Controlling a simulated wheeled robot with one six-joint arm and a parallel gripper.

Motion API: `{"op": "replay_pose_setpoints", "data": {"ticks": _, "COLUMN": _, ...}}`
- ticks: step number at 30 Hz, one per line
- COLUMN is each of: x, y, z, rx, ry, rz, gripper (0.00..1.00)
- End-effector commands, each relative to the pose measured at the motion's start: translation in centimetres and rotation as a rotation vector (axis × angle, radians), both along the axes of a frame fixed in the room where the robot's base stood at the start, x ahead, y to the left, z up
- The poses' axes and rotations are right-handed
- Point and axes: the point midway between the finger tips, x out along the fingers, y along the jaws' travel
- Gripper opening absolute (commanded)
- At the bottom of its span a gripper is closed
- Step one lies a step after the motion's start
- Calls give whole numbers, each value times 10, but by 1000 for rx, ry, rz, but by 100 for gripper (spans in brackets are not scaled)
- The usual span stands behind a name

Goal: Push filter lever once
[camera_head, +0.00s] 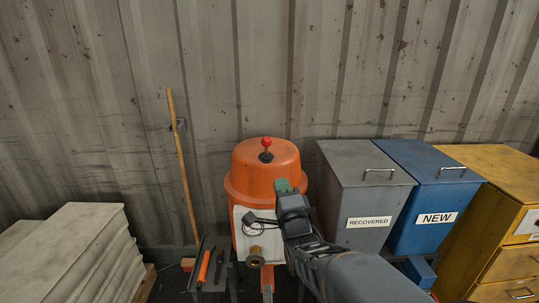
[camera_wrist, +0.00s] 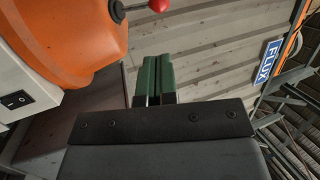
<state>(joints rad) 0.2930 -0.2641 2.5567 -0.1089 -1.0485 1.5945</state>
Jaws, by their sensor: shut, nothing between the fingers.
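An orange filter drum (camera_head: 262,165) with a domed lid stands against the wall in the head view. My gripper (camera_head: 283,186), with green fingertips, is shut and empty in front of the drum, below and slightly right of the lever. In the wrist view the green fingers (camera_wrist: 158,78) are together. The orange drum (camera_wrist: 65,40) is at the upper left there, and the red knob (camera_wrist: 158,5) is cut by the top edge.
A grey bin marked RECOVERED (camera_head: 366,190) and a blue bin marked NEW (camera_head: 430,195) stand right of the drum, with yellow drawers (camera_head: 505,215) beyond. Grey slabs (camera_head: 75,255) are stacked at left. A wooden pole (camera_head: 183,165) leans on the wall. A small tool stand (camera_head: 212,270) is in front.

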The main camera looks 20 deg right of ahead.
Motion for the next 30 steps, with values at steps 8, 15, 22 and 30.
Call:
{"op": "replay_pose_setpoints", "data": {"ticks": 8, "x": 4, "y": -1, "z": 3, "rx": -1, "ry": 3, "rz": 0, "gripper": 0}}
{"op": "replay_pose_setpoints", "data": {"ticks": 15, "x": 32, "y": -6, "z": 13, "rx": -1, "ry": 4, "rz": 1, "gripper": 0}}
{"op": "replay_pose_setpoints", "data": {"ticks": 22, "x": 74, "y": -14, "z": 26, "rx": -2, "ry": 3, "rz": 0, "gripper": 0}}
{"op": "replay_pose_setpoints", "data": {"ticks": 30, "x": 112, "y": -22, "z": 39, "rx": -2, "ry": 3, "rz": 0, "gripper": 0}}
